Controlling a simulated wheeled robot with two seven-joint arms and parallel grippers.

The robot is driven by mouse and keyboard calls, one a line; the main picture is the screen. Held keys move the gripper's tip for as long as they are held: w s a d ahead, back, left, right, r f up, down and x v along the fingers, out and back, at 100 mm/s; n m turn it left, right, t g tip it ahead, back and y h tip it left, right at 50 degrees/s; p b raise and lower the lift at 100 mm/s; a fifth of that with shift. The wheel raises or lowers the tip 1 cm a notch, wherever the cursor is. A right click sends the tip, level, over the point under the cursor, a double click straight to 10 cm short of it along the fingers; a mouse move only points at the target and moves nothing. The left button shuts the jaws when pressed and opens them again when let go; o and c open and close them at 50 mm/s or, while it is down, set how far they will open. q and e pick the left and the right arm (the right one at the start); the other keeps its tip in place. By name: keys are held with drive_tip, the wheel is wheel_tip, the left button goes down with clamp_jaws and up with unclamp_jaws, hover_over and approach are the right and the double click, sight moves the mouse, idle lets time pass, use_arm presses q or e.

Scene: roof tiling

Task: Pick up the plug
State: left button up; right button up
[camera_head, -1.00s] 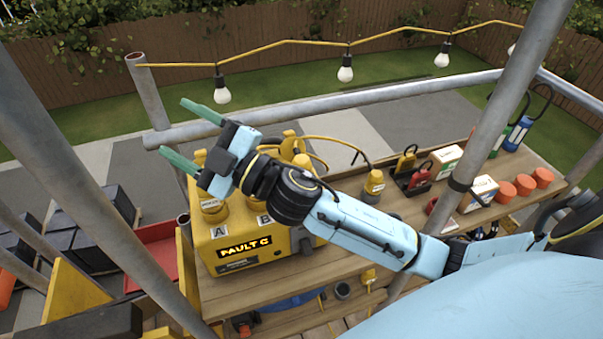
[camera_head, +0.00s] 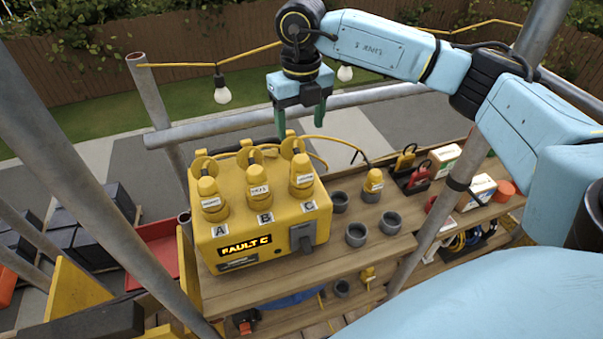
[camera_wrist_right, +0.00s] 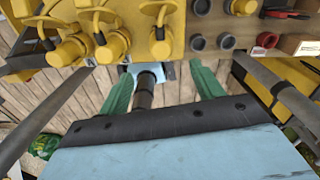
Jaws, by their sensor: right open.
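A yellow box (camera_head: 232,259) on the bench reads "FAULT C". Yellow plugs sit in its top at A (camera_head: 211,200), B (camera_head: 259,196) and C (camera_head: 301,178). Another yellow plug (camera_head: 373,184) with a cable stands upright in a holder on the bench, right of the box. My right gripper (camera_head: 300,130) is open and empty, pointing down above and behind the box's right end, apart from the plugs. In the right wrist view my gripper's green fingers (camera_wrist_right: 163,80) are spread, with the box's plugs beyond them. The left gripper is out of view.
Several empty grey round holders (camera_head: 356,235) stand on the bench right of the box. Red and yellow padlocks (camera_head: 419,178) and boxes (camera_head: 445,158) lie farther right. Scaffold poles (camera_head: 165,120) and a string of bulbs (camera_head: 222,92) border the space.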

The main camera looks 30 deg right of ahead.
sight(302, 169)
wheel_tip(302, 169, down, 8)
drive_tip(key=shift+d+r+p, duration=0.1)
drive_tip(key=shift+r+p, duration=0.1)
drive_tip(key=shift+p, duration=0.4)
drive_tip(key=f, duration=0.1)
drive_tip(key=f+p, duration=0.1)
drive_tip(key=f, duration=0.2)
drive_tip(key=shift+s+f+p, duration=0.3)
drive_tip(key=shift+f+p, duration=0.05)
drive_tip(key=shift+f, duration=0.4)
drive_tip(key=shift+c, duration=0.5)
drive_tip(key=shift+w+r, duration=0.1)
drive_tip(key=c, duration=1.1)
